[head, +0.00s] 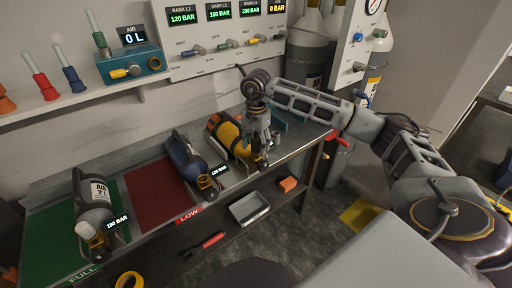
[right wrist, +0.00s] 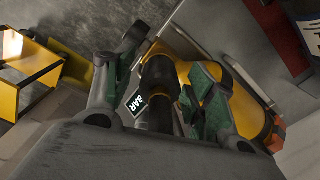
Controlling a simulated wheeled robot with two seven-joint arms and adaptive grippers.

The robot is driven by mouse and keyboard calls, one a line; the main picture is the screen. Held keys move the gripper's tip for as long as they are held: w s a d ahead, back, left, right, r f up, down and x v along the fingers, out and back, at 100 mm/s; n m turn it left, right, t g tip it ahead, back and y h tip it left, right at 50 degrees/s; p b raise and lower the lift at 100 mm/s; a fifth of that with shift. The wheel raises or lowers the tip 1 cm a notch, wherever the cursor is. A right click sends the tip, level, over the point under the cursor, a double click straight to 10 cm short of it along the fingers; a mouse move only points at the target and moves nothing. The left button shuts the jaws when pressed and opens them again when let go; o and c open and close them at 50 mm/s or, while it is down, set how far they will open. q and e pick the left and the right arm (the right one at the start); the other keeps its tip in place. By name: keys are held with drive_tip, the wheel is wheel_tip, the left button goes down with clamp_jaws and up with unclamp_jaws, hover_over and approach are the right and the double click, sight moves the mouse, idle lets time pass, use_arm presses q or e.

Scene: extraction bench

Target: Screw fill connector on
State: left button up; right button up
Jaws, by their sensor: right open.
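My right gripper (head: 258,158) is at the valve end of the yellow cylinder (head: 229,132) on the bench. In the right wrist view its two green-padded fingers (right wrist: 160,100) are apart. A dark round fitting (right wrist: 160,75) stands between them, in front of the yellow cylinder (right wrist: 240,100). I cannot tell whether this fitting is the fill connector or the cylinder's valve, or whether the fingers touch it. A label ending in BAR (right wrist: 136,104) is partly hidden behind the fingers. My left gripper is not in view.
A blue cylinder (head: 184,155) lies left of the yellow one, and a grey cylinder (head: 94,194) lies further left. The gauge panel (head: 220,62) is on the wall behind. A grey tray (head: 249,207) and an orange block (head: 288,184) are on the lower shelf.

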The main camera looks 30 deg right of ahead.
drive_tip(key=shift+n, duration=0.7)
drive_tip(key=c, duration=0.9)
drive_tip(key=shift+c, duration=1.5)
drive_tip(key=shift+m, duration=3.4)
drive_tip(key=shift+m+p, duration=0.7)
drive_tip(key=shift+m, duration=2.5)
drive_tip(key=shift+m+p, duration=0.6)
drive_tip(key=shift+m, duration=3)
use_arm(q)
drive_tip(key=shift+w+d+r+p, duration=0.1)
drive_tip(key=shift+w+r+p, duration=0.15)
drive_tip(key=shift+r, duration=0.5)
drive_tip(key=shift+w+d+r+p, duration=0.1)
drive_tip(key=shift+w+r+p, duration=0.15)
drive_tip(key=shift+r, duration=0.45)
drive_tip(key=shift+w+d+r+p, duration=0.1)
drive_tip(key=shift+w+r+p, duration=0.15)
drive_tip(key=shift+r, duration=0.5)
use_arm(e)
drive_tip(key=shift+f+m, duration=0.1)
drive_tip(key=shift+m, duration=3.4)
